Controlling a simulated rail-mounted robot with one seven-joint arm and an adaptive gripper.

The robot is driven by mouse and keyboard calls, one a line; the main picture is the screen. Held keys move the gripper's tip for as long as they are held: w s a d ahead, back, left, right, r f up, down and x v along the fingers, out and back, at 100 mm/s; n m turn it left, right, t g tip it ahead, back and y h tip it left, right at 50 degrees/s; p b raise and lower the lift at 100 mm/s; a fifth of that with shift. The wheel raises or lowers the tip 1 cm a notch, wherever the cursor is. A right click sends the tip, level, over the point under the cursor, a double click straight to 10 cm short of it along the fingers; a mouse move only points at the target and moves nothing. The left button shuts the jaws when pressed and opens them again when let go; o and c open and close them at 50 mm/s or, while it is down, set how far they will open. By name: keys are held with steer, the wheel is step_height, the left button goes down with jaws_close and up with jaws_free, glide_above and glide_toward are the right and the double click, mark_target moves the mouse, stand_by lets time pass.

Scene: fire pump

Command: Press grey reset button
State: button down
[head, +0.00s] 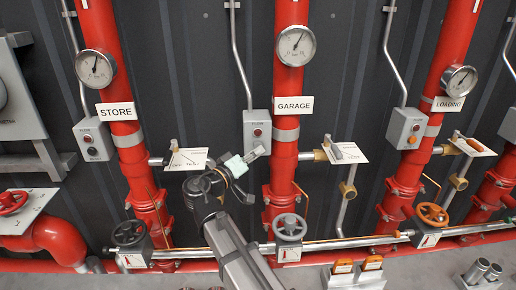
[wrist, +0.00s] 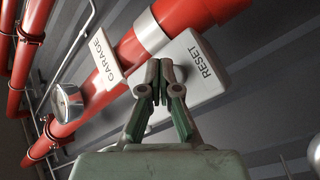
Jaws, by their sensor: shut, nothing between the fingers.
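In the wrist view the box (wrist: 203,88) carries the word RESET. My gripper (head: 258,151) is at the lower part of this box, its fingers shut and empty. In the wrist view the closed fingertips (wrist: 159,70) overlap the box face beside the RESET lettering.
The GARAGE sign (head: 293,105) and red pipe (head: 286,165) stand just right of the box. Similar boxes hang at the STORE pipe (head: 94,139) and LOADING pipe (head: 407,128). A valve wheel (head: 289,227) and horizontal silver pipe (head: 340,243) lie below.

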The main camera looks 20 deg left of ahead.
steer(key=shift+s+d, duration=0.15)
steer(key=shift+s, duration=0.15)
steer(key=s, duration=0.1)
steer(key=s+d, duration=0.1)
steer(key=s, duration=0.1)
steer(key=s+b, duration=0.1)
steer(key=shift+s+d, duration=0.25)
steer(key=shift+d, duration=0.15)
stand_by(0.7)
